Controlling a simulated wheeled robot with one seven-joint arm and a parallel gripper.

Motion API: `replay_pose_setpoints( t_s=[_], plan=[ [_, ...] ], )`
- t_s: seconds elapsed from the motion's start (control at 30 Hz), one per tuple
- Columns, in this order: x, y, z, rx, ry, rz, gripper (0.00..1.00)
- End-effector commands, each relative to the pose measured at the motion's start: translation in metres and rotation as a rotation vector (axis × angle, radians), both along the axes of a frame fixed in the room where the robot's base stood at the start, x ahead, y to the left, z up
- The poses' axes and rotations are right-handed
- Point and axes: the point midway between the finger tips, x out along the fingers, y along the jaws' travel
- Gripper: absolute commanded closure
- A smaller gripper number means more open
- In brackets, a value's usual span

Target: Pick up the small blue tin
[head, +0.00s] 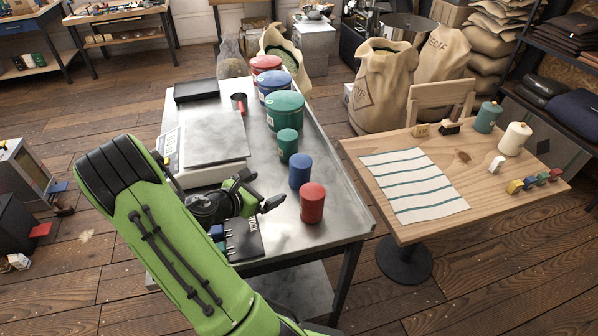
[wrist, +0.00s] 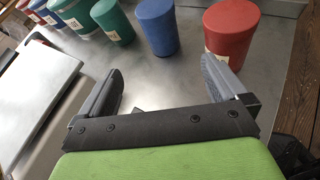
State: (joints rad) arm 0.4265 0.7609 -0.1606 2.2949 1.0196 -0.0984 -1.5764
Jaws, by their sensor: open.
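The small blue tin (head: 300,171) stands upright on the steel table, between a small green tin (head: 288,145) and a small red tin (head: 312,203). My gripper (head: 258,192) is over the table, left of the blue tin, and is open and empty. In the wrist view the small blue tin (wrist: 157,28) is straight ahead, beyond the open fingertips (wrist: 161,68) and apart from them. The red tin (wrist: 231,34) is beyond the right finger, and the green tin (wrist: 113,25) is to the left.
Larger green (head: 284,111), blue (head: 274,86) and red tins continue the row toward the back. A scale (head: 215,138) with a flat metal plate fills the table's left side. A wooden table (head: 480,205) with a striped cloth (head: 412,184) stands to the right.

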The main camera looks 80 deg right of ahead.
Motion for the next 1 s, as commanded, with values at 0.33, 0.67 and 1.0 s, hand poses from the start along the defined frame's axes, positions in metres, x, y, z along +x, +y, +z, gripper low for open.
replay_pose_setpoints(
  t_s=[0.33, 0.67, 1.0],
  plan=[
    [-0.027, -0.056, -0.026, -0.005, 0.086, 0.023, 0.01],
    [-0.044, -0.103, -0.047, -0.004, 0.083, 0.027, 0.01],
    [-0.059, -0.142, -0.064, -0.004, 0.082, 0.030, 0.01]
  ],
)
